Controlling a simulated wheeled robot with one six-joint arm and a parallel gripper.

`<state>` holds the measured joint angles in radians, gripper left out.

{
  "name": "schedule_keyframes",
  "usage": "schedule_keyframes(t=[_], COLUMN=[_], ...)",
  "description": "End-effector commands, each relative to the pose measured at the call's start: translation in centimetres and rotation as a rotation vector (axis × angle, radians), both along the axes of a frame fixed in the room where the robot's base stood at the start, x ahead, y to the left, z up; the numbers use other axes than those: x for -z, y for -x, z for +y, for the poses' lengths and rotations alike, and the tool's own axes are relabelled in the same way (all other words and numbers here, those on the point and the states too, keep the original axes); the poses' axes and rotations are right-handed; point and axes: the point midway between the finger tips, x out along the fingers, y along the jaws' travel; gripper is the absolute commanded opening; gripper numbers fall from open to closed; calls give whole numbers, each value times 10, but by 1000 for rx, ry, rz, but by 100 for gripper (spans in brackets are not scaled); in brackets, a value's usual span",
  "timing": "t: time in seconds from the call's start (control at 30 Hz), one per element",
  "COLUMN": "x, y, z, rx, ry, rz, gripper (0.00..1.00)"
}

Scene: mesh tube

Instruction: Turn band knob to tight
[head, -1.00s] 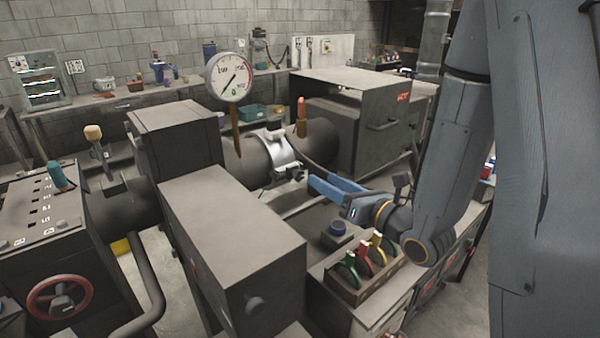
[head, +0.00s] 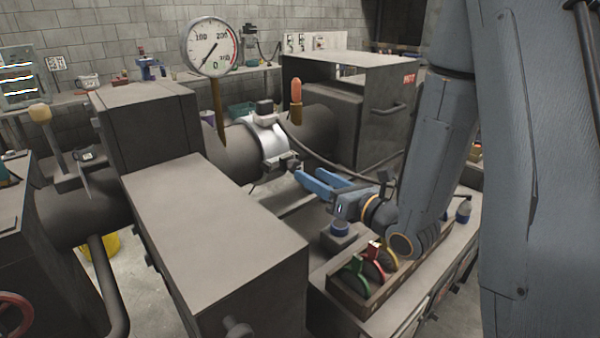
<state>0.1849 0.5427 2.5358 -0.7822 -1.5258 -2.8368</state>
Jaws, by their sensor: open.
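A silver band (head: 270,142) is wrapped around the dark horizontal tube (head: 318,132). A small dark fitting (head: 283,163), which looks like the band knob, sticks out low on the band's front side. A dark block (head: 264,107) sits on top of the band. My gripper (head: 308,178) has blue fingers, spread open and empty. Its tips point left at the dark fitting and look a short gap to the right of it. I cannot tell the depth between them, nor read any tight or loose mark on the knob.
A round gauge (head: 210,47) stands on the tube, left of the band. An orange-topped handle (head: 296,98) rises behind it. A wooden tray (head: 345,295) of coloured-handled discs and a blue-topped button box (head: 338,233) lie below my gripper. A large grey box (head: 215,220) fills the front.

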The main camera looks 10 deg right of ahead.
Motion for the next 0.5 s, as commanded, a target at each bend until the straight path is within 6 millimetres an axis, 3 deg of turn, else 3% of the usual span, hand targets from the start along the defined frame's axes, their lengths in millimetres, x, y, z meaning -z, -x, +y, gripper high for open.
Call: schedule_keyframes(t=[0.3,0.5], x=[-2,0], y=[-38,-48], z=[26,31], rx=[0,3], ry=[-1,-1], rz=[1,0], gripper=[46,46])
